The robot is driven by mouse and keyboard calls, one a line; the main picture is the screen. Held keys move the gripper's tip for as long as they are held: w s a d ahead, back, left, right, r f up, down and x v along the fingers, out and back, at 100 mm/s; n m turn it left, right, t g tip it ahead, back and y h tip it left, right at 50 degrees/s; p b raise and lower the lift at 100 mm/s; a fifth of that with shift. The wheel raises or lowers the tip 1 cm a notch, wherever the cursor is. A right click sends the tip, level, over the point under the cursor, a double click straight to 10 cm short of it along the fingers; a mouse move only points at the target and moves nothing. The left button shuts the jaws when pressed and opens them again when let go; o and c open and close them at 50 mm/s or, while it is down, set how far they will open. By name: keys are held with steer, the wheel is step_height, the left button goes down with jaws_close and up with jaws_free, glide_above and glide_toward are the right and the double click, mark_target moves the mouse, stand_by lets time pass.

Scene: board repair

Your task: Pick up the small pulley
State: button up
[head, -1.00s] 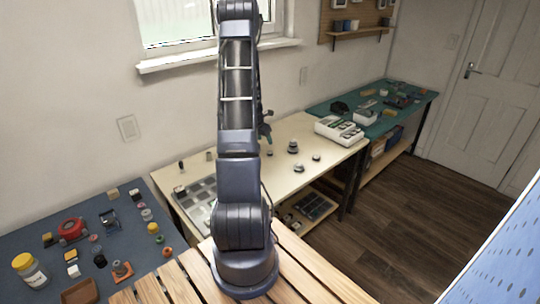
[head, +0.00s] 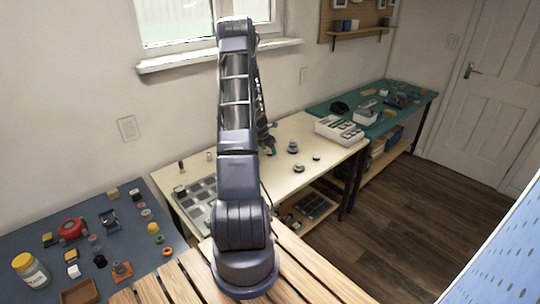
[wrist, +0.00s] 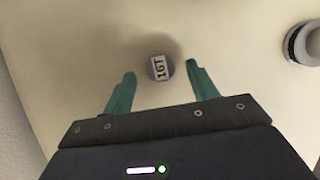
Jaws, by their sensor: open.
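A small round grey piece with a white label reading "1GT" (wrist: 160,67), which looks like the small pulley, lies on the cream table. It sits between and just beyond the teal fingertips of my gripper (wrist: 161,72) in the wrist view. The fingers are apart, one on each side, and nothing is held. In the head view my gripper (head: 269,146) is low over the cream table, and the small piece cannot be made out there.
A larger round grey part (wrist: 302,43) lies to the right in the wrist view. On the cream table (head: 308,133) are other round parts (head: 293,147), (head: 298,168), a divided tray (head: 198,199) and a white organizer (head: 340,131). A blue bench (head: 130,230) stands left.

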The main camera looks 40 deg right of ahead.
mark_target(269, 152)
steer(key=shift+x, duration=1.05)
steer(key=shift+c, duration=0.2)
steer(key=c, duration=1)
steer(key=shift+r, duration=0.1)
step_height(269, 152, up, 20)
steer(key=shift+f, duration=0.1)
